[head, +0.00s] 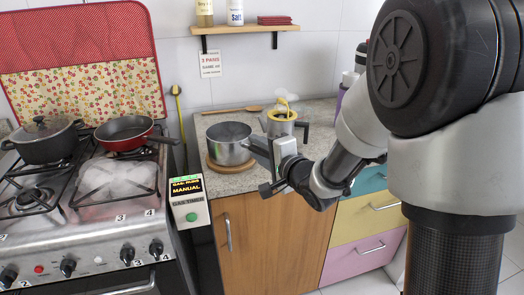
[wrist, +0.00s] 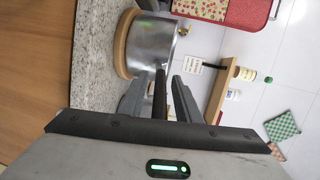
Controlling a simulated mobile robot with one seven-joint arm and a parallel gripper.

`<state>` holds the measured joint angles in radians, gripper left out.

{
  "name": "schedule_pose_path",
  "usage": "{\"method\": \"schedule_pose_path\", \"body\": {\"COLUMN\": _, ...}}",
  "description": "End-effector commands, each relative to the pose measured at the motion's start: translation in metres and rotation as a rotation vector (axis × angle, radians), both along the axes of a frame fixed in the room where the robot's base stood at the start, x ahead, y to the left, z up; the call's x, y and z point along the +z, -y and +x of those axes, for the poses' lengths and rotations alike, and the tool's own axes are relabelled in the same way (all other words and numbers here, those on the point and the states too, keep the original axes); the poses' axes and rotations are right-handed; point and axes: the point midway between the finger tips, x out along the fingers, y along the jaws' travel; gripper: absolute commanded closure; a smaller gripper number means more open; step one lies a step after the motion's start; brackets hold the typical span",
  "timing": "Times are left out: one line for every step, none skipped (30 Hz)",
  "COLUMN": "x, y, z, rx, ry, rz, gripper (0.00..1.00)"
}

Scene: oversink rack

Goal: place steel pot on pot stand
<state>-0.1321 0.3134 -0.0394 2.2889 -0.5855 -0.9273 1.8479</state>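The steel pot (head: 229,145) stands upright on the round wooden pot stand (head: 231,168) on the counter. In the wrist view, turned sideways, the pot (wrist: 151,45) has its base against the wooden stand (wrist: 124,43), with no gap visible. My gripper (head: 257,150) is at the pot's right side, at its handle. In the wrist view, the dark handle (wrist: 160,92) lies between the two fingers of my gripper (wrist: 160,82). A narrow gap seems to show on each side of the handle, so the fingers look open around it.
A steaming steel jug (head: 282,124) stands behind my gripper. A wooden spoon (head: 232,110) lies at the back of the counter. On the left, the stove (head: 100,205) holds a dark lidded pot (head: 45,140) and a red pan (head: 124,133). A gas timer (head: 188,203) stands beside it.

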Motion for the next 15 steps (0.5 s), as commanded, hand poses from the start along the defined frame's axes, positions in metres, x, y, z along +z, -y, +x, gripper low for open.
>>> {"method": "schedule_pose_path", "body": {"x": 0.005, "y": 0.000, "z": 0.000, "rx": 0.001, "ry": 0.001, "rz": 0.000, "gripper": 0.70}}
{"method": "schedule_pose_path", "body": {"x": 0.004, "y": 0.002, "z": -0.002, "rx": -0.001, "ry": 0.000, "rz": 0.000, "gripper": 0.70}}
{"method": "schedule_pose_path", "body": {"x": 0.005, "y": 0.005, "z": -0.006, "rx": -0.002, "ry": 0.000, "rz": 0.000, "gripper": 0.70}}
{"method": "schedule_pose_path", "body": {"x": 0.006, "y": 0.007, "z": -0.010, "rx": -0.002, "ry": 0.000, "rz": 0.000, "gripper": 0.70}}
{"method": "schedule_pose_path", "body": {"x": 0.008, "y": 0.010, "z": -0.014, "rx": -0.002, "ry": 0.001, "rz": 0.000, "gripper": 0.70}}
{"method": "schedule_pose_path", "body": {"x": 0.009, "y": 0.014, "z": -0.020, "rx": -0.003, "ry": 0.000, "rz": 0.000, "gripper": 0.70}}
{"method": "schedule_pose_path", "body": {"x": 0.011, "y": 0.017, "z": -0.026, "rx": -0.004, "ry": 0.001, "rz": 0.000, "gripper": 0.70}}
{"method": "schedule_pose_path", "body": {"x": 0.012, "y": 0.021, "z": -0.032, "rx": -0.004, "ry": 0.000, "rz": 0.000, "gripper": 0.70}}
{"method": "schedule_pose_path", "body": {"x": 0.014, "y": 0.026, "z": -0.040, "rx": -0.004, "ry": 0.001, "rz": 0.000, "gripper": 0.70}}
{"method": "schedule_pose_path", "body": {"x": 0.016, "y": 0.031, "z": -0.046, "rx": -0.005, "ry": 0.001, "rz": 0.000, "gripper": 0.70}}
{"method": "schedule_pose_path", "body": {"x": 0.016, "y": 0.034, "z": -0.053, "rx": -0.004, "ry": 0.000, "rz": 0.000, "gripper": 0.70}}
{"method": "schedule_pose_path", "body": {"x": 0.019, "y": 0.040, "z": -0.061, "rx": -0.005, "ry": 0.001, "rz": 0.001, "gripper": 0.70}}
{"method": "schedule_pose_path", "body": {"x": 0.020, "y": 0.044, "z": -0.067, "rx": -0.006, "ry": 0.000, "rz": 0.000, "gripper": 0.70}}
{"method": "schedule_pose_path", "body": {"x": 0.021, "y": 0.048, "z": -0.073, "rx": -0.005, "ry": 0.000, "rz": 0.000, "gripper": 0.70}}
{"method": "schedule_pose_path", "body": {"x": 0.017, "y": 0.051, "z": -0.079, "rx": -0.003, "ry": 0.004, "rz": 0.001, "gripper": 0.70}}
